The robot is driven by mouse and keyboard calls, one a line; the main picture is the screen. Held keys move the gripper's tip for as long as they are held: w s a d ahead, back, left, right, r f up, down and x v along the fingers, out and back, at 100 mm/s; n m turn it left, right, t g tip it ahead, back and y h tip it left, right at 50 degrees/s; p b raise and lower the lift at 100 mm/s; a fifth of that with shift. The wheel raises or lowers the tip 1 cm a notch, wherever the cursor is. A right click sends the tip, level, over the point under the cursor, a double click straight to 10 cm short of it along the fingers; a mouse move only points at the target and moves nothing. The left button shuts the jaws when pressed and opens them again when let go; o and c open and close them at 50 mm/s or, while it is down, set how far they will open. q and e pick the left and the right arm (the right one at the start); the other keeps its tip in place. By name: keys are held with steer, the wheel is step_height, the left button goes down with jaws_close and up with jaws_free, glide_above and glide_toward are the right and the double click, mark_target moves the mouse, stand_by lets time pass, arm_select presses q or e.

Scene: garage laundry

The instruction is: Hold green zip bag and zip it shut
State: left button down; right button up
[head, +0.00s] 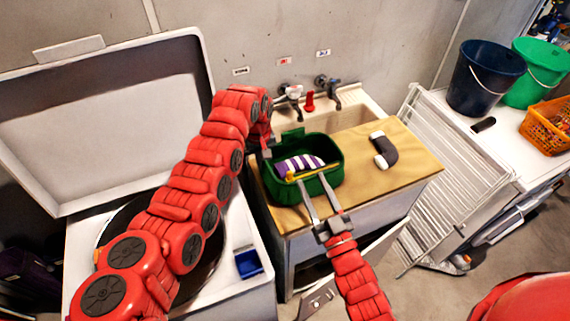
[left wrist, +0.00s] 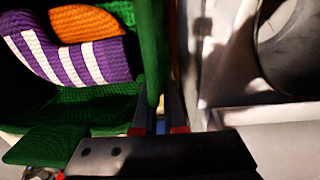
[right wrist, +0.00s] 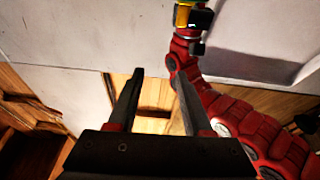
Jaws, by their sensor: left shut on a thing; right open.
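The green zip bag (head: 335,181) stands open on the wooden counter. A purple-and-white striped item (head: 300,163) lies inside; the left wrist view also shows an orange item (left wrist: 88,24) in the bag (left wrist: 72,102). My left gripper (head: 266,148) is at the bag's left side, shut on its green wall, which shows between the fingers (left wrist: 158,120) in the left wrist view. My right gripper (head: 312,179) is open, its fingers over the bag's near rim in the head view. A thin yellow strip (head: 307,173) crosses there, partly hidden by the fingers; contact with them is unclear.
The sink (head: 350,108) and taps are behind. An open-lidded washer (head: 85,235) is left; a white drying rack (head: 445,170) is right.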

mark_target(291, 175)
step_height(291, 175, down, 4)
steer(key=a+g, duration=0.2)
steer(key=g, duration=0.1)
steer(key=shift+h, duration=0.4)
steer(key=x, duration=0.9)
steer(key=shift+w+a, duration=0.25)
steer(key=shift+w, duration=0.05)
steer(key=shift+x, duration=0.75)
jaws_close()
